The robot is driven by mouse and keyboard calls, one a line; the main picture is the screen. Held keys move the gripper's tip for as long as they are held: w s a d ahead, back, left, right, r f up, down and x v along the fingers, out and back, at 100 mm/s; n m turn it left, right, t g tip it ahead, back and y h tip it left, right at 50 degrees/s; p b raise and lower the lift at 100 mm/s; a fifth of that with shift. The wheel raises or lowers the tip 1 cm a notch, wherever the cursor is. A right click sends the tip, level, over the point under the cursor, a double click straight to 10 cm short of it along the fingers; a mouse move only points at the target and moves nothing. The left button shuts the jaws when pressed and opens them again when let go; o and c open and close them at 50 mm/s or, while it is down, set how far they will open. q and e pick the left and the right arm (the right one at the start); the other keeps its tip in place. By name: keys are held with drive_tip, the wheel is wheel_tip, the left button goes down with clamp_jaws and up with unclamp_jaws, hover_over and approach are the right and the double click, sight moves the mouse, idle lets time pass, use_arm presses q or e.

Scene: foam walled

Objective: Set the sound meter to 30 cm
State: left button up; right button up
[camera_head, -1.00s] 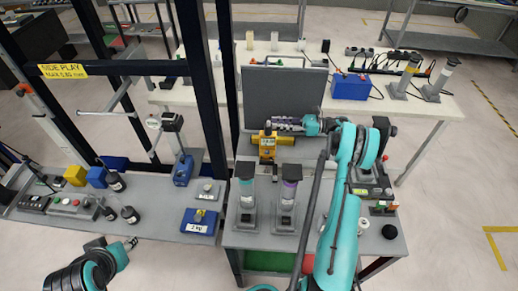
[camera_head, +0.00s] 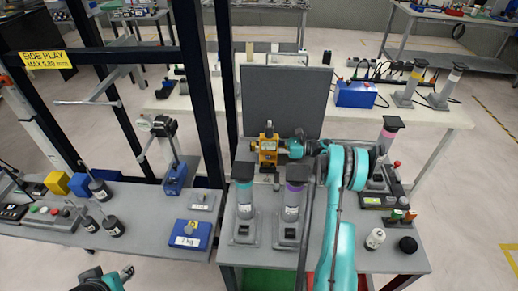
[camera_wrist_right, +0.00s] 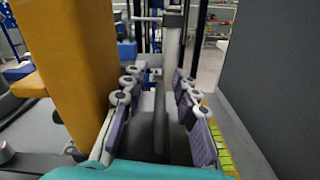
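The sound meter appears to be the yellow device (camera_head: 268,148) standing on the grey table in front of a dark grey panel. My right gripper (camera_head: 285,148) reaches in from the right at the device's height; its fingers are hidden there by the device. In the right wrist view its purple-padded fingers (camera_wrist_right: 160,125) are apart, with a dark bar visible between them. A large yellow body (camera_wrist_right: 75,65), likely the meter, stands close beside the left finger. No grip on it shows. My left gripper (camera_head: 125,273) is small at the bottom left, its opening unclear.
The dark grey panel (camera_head: 282,98) stands behind the device and fills the right of the wrist view. A yellow-green strip (camera_wrist_right: 223,150) runs along its foot. Two capped cylinders, teal (camera_head: 243,205) and purple (camera_head: 291,212), stand in front. A black round object (camera_head: 408,245) lies at right.

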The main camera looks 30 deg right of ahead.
drive_tip(key=shift+x, duration=0.75)
clamp_jaws()
